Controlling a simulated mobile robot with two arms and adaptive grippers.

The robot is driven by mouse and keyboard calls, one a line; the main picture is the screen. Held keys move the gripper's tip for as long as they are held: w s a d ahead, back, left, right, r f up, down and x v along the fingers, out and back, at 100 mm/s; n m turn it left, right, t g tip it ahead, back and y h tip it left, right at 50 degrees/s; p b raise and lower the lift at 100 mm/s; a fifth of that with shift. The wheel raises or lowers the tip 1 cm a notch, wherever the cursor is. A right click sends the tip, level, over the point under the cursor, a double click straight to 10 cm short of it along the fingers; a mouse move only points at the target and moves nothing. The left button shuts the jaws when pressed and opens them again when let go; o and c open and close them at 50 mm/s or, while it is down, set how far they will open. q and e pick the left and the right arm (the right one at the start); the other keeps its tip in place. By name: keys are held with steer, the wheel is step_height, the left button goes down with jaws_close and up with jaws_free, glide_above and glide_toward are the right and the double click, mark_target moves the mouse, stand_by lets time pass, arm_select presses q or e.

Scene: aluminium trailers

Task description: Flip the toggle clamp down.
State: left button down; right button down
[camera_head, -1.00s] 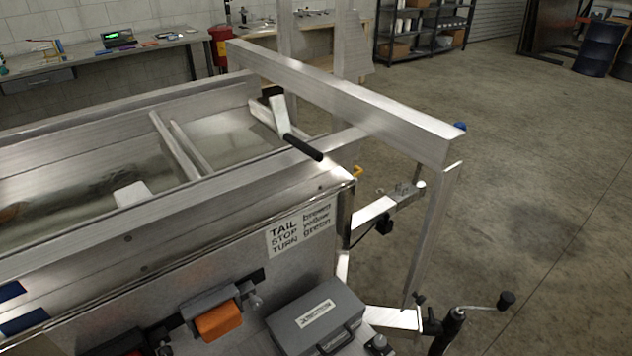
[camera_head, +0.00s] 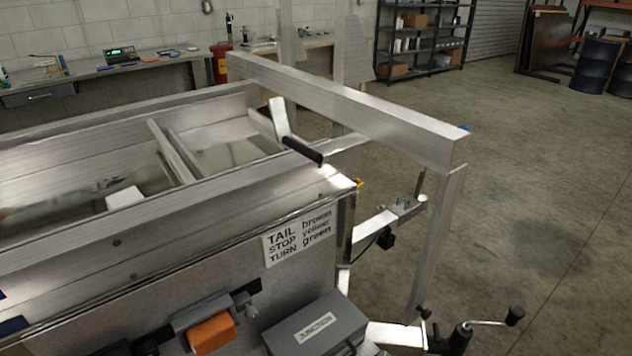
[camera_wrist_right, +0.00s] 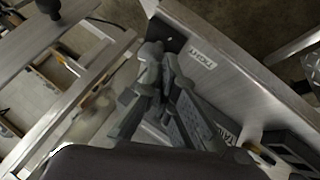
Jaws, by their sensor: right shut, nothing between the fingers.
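The toggle clamp shows in the head view as a bare metal lever (camera_head: 279,118) with a black handle grip (camera_head: 302,150). It is at the trailer's near top rail, by the corner. The lever is tilted, with the black grip at its lower right end. Neither gripper shows in the head view. In the right wrist view my right gripper (camera_wrist_right: 160,50) is shut and empty, its dark fingers together above the trailer's metal edge. A dark rounded part is cut off at the top left of that view; I cannot tell if it is the clamp grip.
The trailer rail (camera_head: 230,182) runs along the near side. A long metal beam (camera_head: 350,108) stands across the corner behind the clamp. A grey box (camera_head: 318,325) and an orange lamp (camera_head: 211,333) are on the trailer front. Open floor (camera_head: 540,220) lies to the right.

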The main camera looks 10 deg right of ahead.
steer(key=w+d+r+n+t, duration=0.3)
steer(key=w+r+n+t, duration=0.7)
steer(key=w+r+n, duration=0.45)
steer(key=a+r+n+t+y, duration=0.1)
steer(key=a+r+n+y, duration=0.1)
steer(key=n+y, duration=0.3)
steer(key=a+r+n+t+y, duration=0.1)
steer(key=a+r+n+y, duration=0.2)
steer(key=n, duration=0.8)
steer(key=s+a+r+n+t+y, duration=0.1)
steer(key=a+r+n+y, duration=0.2)
steer(key=r+n+y, duration=0.2)
steer(key=n+y, duration=0.2)
steer(key=n, duration=0.1)
steer(key=shift+r, duration=0.3)
steer(key=shift+n, duration=0.25)
steer(key=w+a+r+p, duration=0.5)
steer(key=w+r+p, duration=0.1)
steer(key=r, duration=0.4)
steer(key=shift+w+r+p, duration=0.15)
steer(key=shift+r+p, duration=0.1)
steer(key=shift+p, duration=0.3)
